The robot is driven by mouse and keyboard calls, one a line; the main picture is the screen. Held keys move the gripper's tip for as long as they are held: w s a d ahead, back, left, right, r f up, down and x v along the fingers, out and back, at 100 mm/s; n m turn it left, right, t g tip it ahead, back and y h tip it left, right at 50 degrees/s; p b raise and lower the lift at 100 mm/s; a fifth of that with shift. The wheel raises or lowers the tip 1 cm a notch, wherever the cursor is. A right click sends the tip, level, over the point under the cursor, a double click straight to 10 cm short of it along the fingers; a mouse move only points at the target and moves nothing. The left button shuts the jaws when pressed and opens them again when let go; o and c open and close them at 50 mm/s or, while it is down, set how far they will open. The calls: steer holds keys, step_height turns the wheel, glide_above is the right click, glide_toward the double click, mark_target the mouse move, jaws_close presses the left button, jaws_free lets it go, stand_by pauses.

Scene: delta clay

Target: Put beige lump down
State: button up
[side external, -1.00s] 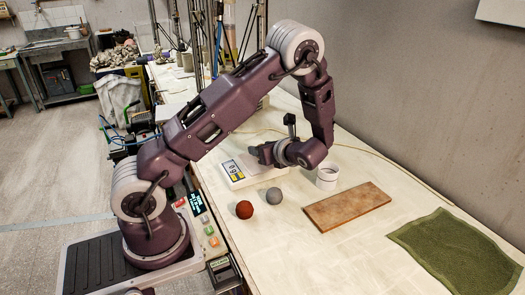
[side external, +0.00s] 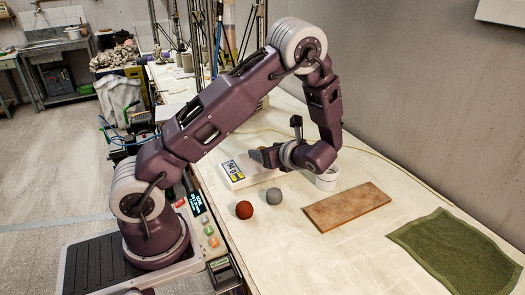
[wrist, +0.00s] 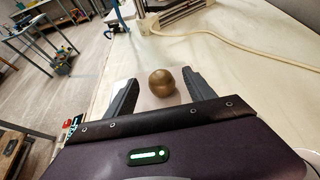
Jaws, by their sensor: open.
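The beige lump (wrist: 161,84) is a shiny, brownish-tan ball in the wrist view. It rests on a pale flat surface that looks like the plate of the white scale (side external: 233,178). My gripper (wrist: 160,78) is open, with one dark finger on each side of the lump and a visible gap to each. In the side view my gripper (side external: 260,157) is low over the scale, pointing left. It hides the lump there.
A red ball (side external: 244,209) and a grey ball (side external: 274,196) lie in front of the scale. A terracotta board (side external: 347,206) and a green cloth (side external: 458,252) lie to the right. Bare table lies between them.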

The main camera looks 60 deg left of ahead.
steer(key=v, duration=0.9)
steer(key=s+d+r+n+t+h, duration=0.3)
steer(key=s+d+r+n+h, duration=0.3)
steer(key=s+d+n, duration=0.1)
steer(key=s+d+r+n+t+h, duration=0.3)
steer(key=s+d+r+n+h, duration=0.3)
steer(key=s+n, duration=0.4)
steer(key=shift+s+d+r+h, duration=0.4)
steer(key=shift+s+d+r, duration=0.15)
steer(key=shift+s+d, duration=0.55)
steer(key=shift+o, duration=0.5)
steer(key=shift+w, duration=0.15)
stand_by(0.4)
